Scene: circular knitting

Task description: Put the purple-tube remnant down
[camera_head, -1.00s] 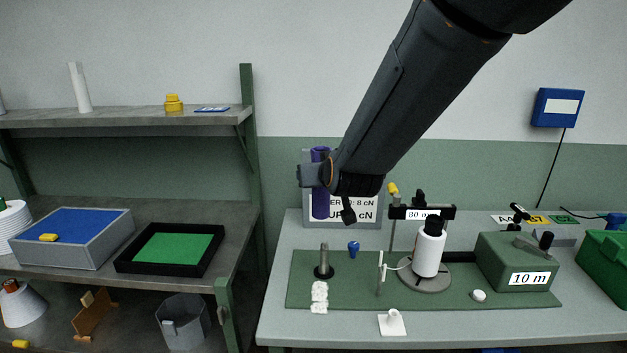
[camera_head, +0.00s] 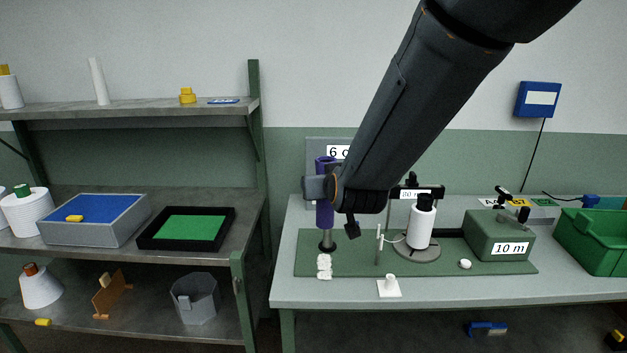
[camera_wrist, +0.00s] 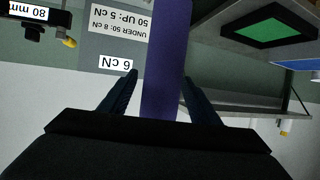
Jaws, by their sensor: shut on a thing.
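The purple tube (camera_head: 324,214) is upright in my gripper (camera_head: 324,188), above the left part of the green plate on the right table. In the head view its lower end is just over or at the top of the grey peg (camera_head: 327,241); I cannot tell whether they touch. In the wrist view the purple tube (camera_wrist: 166,60) runs between the two dark fingers of my gripper (camera_wrist: 160,85), which are shut on it. My arm hides part of the sign behind.
A white cone package (camera_head: 421,226) stands on a disc to the right. A black tray (camera_head: 187,228) sits on the left shelf.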

